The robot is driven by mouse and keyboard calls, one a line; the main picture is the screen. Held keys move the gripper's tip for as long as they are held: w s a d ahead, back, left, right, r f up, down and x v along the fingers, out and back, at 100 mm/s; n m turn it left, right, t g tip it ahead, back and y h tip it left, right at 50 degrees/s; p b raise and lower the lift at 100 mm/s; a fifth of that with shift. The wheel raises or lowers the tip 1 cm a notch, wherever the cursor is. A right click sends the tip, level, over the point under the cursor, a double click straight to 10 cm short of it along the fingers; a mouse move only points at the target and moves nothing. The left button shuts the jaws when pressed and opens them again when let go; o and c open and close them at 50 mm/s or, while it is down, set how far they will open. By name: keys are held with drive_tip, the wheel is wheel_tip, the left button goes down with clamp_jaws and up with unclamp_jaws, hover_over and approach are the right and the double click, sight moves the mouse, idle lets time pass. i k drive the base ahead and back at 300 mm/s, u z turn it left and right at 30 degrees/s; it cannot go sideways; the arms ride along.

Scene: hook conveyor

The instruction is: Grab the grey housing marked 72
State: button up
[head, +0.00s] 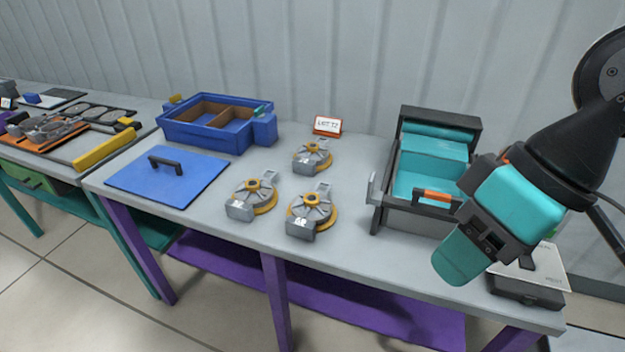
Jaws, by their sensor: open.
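Three grey housings with yellow-orange rings lie on the grey bench: a back one (312,156), a front left one (252,196) and a front right one (311,213). Each has a small white label whose number is too small to read. A small orange-framed card (327,125) behind the back housing seems to read "LOT 72". My gripper (462,260), teal and black, is open and hangs at the right, in front of the teal bin and well to the right of the housings. Its far finger is largely hidden, and nothing shows in it.
A teal-lined bin with an orange handle (437,196) stands right of the housings. A blue divided box (215,122) and a blue lid (168,176) with a black handle lie left. A black device with a pale plate (530,280) is at the right end. A corrugated wall rises behind.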

sight(310, 158)
drive_tip(key=z, duration=0.1)
drive_tip(key=k, duration=0.3)
drive_tip(key=u, duration=1.15)
drive_tip(key=i, duration=0.7)
drive_tip(key=u, duration=0.35)
drive_tip(key=i, duration=1.35)
drive_tip(key=z, duration=1.2)
drive_tip(key=i, duration=0.4)
drive_tip(key=z, duration=0.5)
